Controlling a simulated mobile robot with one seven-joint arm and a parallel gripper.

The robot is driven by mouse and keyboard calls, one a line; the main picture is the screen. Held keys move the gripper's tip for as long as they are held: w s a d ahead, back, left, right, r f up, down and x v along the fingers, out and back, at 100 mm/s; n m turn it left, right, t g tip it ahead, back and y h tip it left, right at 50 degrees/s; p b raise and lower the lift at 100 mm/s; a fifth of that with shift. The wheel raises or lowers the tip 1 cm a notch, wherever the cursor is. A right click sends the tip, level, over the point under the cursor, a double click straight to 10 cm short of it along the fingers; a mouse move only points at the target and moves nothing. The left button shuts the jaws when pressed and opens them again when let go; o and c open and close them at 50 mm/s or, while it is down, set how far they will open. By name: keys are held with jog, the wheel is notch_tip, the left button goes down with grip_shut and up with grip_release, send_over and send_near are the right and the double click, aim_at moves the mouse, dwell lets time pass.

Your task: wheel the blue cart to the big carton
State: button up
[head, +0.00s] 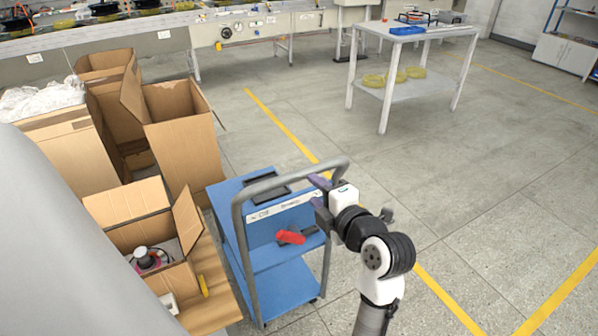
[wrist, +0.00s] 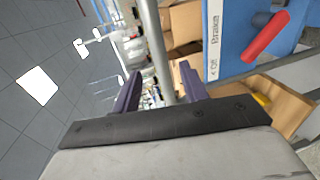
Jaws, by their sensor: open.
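The blue cart (head: 283,285) stands on the floor left of my arm in the head view, with a grey tubular push handle (head: 243,245) on its near side. A red brake lever (head: 290,237) is on it; the wrist view shows the lever (wrist: 266,36) beside a "Brake" label (wrist: 214,40). My gripper (head: 320,191) is open at the handle's upper right. In the wrist view the grey handle tube (wrist: 153,50) runs between the spread fingers, without a visible grip. Several open cartons stand left of the cart; the tall one (head: 185,150) is just beyond it.
A smaller open carton (head: 160,235) with parts sits close left of the cart. A carton (head: 70,145) with white wrapping stands behind it. A white table (head: 430,35) stands at the back. Open floor (head: 480,180) with yellow lines lies to the right.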

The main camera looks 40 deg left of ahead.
aim_at(300, 178)
jog(key=p+x, duration=0.1)
jog(key=x, duration=0.8)
jog(key=shift+a+p, duration=0.15)
jog(key=shift+p, duration=0.25)
grip_shut()
